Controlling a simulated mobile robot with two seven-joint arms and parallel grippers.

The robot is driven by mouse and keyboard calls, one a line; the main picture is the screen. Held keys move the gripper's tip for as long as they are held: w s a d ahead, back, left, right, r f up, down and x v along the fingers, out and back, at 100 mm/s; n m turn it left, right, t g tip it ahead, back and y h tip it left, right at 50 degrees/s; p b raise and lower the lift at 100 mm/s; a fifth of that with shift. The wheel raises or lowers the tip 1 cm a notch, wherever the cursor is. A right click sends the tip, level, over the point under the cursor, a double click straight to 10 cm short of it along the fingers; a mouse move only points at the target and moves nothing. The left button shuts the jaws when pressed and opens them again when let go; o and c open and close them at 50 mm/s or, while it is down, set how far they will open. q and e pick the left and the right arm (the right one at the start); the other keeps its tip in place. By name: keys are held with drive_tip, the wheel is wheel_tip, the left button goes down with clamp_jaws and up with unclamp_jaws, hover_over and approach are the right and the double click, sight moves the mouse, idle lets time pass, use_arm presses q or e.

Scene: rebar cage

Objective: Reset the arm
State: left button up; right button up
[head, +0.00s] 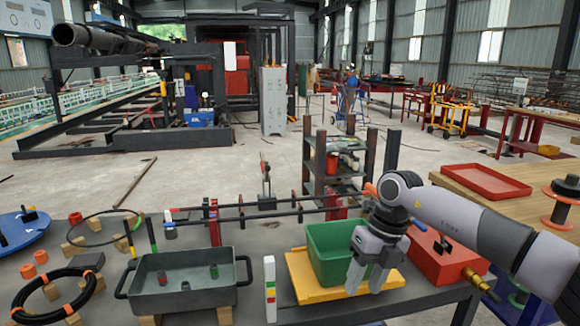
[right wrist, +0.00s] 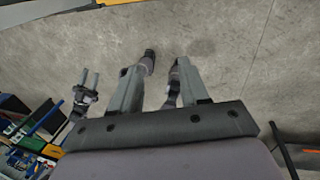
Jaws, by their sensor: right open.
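My right arm comes in from the right in the head view. Its gripper (head: 370,272) hangs with fingers down in front of the green bin (head: 325,243) and over the yellow board (head: 301,281). The fingers are apart with nothing between them. My left gripper is not in the head view.
A grey tray (head: 183,301) with small pegs stands on the table at left of centre. A red box (head: 437,262) sits beside my right arm. A black cable coil (head: 58,294) lies at the left. A rebar rack (head: 252,216) spans behind the tray.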

drive_tip(key=s+a+f+m+t+y, duration=0.1)
drive_tip(key=s+a+m+t+y, duration=0.1)
drive_tip(key=s+a+m+y, duration=0.5)
drive_tip(key=s+a+f+m+t+y, duration=0.1)
drive_tip(key=s+a+y, duration=0.3)
drive_tip(key=a+y, duration=0.7)
drive_tip(key=d+f+m+t+h+p, duration=0.1)
drive_tip(key=d+f+m+t+h, duration=0.3)
drive_tip(key=d+m+t+h, duration=0.45)
drive_tip(key=d+f+m+t+h+p, duration=0.1)
drive_tip(key=d+f+m+t+h, duration=0.3)
drive_tip(key=m, duration=0.8)
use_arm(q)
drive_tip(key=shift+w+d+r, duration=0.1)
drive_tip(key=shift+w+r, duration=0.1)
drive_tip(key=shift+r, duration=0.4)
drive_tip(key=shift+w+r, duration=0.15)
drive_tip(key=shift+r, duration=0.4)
use_arm(e)
drive_tip(key=s+d+f+m+g+h, duration=0.4)
drive_tip(key=s+d+f+m+h, duration=0.2)
drive_tip(key=s+d+f, duration=0.5)
drive_tip(key=s+f+m, duration=0.2)
drive_tip(key=s+f, duration=0.1)
drive_tip(key=s, duration=0.1)
drive_tip(key=shift+s+d, duration=0.2)
drive_tip(key=shift+d, duration=0.2)
